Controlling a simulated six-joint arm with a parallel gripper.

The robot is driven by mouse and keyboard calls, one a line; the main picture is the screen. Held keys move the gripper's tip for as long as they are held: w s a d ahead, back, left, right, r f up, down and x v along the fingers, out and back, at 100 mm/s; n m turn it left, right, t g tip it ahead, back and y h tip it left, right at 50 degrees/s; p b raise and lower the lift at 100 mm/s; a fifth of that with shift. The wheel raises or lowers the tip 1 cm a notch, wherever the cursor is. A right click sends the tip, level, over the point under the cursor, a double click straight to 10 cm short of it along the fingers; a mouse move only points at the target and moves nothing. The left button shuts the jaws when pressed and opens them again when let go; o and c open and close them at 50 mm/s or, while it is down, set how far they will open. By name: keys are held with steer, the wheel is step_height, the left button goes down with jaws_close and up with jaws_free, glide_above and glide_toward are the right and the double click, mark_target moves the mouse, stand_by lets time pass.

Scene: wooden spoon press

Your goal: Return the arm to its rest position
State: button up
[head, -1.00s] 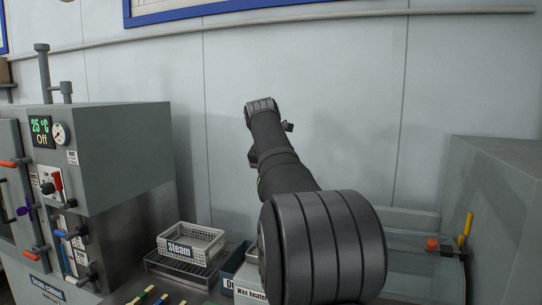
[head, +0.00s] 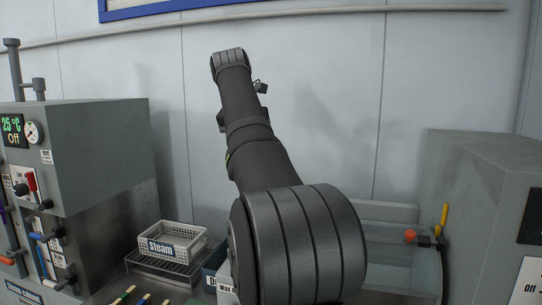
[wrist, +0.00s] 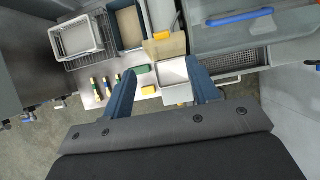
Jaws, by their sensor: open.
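My gripper (wrist: 160,72) shows in the wrist view as two blue fingers spread wide apart, with nothing held. It hangs high above the worktop, and a white tray (wrist: 174,73) shows below, between the fingertips. In the head view my arm reaches up and away to the left in front of the wall, well above the baskets. The fingers cannot be made out in that view.
A white basket labelled Steam (head: 172,238) stands on a wire rack left of my arm. The grey steam cabinet (head: 95,150) is at left. A clear tank (head: 400,265) and a grey machine (head: 480,180) are at right. Several coloured-handled pieces (wrist: 103,88) lie on the worktop.

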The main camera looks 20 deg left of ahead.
steer(key=x, duration=1.7)
steer(key=shift+w+f, duration=0.15)
steer(key=shift+f, duration=0.1)
steer(key=shift+r, duration=0.1)
